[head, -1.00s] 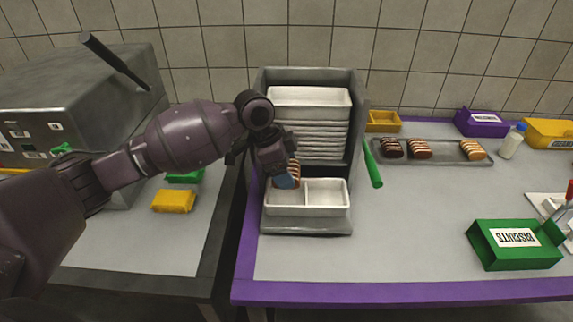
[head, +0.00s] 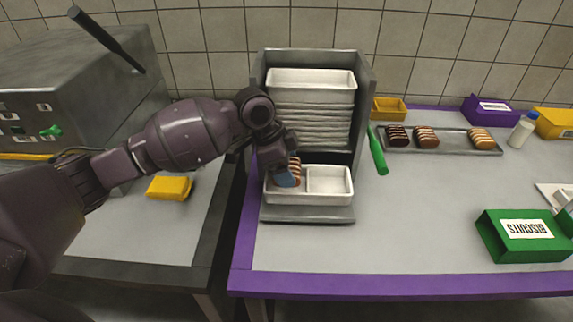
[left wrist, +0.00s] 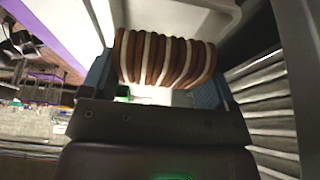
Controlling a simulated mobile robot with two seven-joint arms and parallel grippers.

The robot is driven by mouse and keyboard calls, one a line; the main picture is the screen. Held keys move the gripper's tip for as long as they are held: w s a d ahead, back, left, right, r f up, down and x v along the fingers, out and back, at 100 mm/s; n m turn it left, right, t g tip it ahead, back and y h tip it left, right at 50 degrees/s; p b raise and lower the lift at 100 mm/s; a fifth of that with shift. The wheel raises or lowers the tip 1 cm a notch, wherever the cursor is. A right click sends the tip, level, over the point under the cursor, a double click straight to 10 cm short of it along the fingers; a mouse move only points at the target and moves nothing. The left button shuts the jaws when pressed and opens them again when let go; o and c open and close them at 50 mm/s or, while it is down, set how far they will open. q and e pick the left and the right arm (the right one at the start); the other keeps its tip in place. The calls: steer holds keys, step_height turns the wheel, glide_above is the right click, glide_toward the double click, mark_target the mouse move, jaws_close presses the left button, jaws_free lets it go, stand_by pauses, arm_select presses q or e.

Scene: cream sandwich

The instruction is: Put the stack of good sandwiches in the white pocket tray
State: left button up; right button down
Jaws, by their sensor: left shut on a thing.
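The stack of brown sandwiches with cream stripes (head: 295,168) is held over the left pocket of the white pocket tray (head: 330,181). My left gripper (head: 287,178), with blue fingers, is shut on the stack. The left wrist view shows the stack (left wrist: 165,58) lying on its side in a row between the two fingers, with pale tray surface around it. I cannot tell whether the stack touches the pocket floor. The tray's right pocket is empty. My right gripper is not in view.
A grey dispenser (head: 366,95) with stacked white trays (head: 312,110) stands behind the pocket tray. A green bottle-shaped thing (head: 378,152) is close at its right. A grey tray (head: 455,142) holds several sandwich stacks. A green biscuits box (head: 520,236) sits at right.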

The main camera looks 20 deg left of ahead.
arm_select(q)
steer(key=o, duration=0.8)
step_height(320, 180, up, 20)
steer(key=p, duration=0.2)
stand_by(0.4)
steer(key=shift+s, duration=0.1)
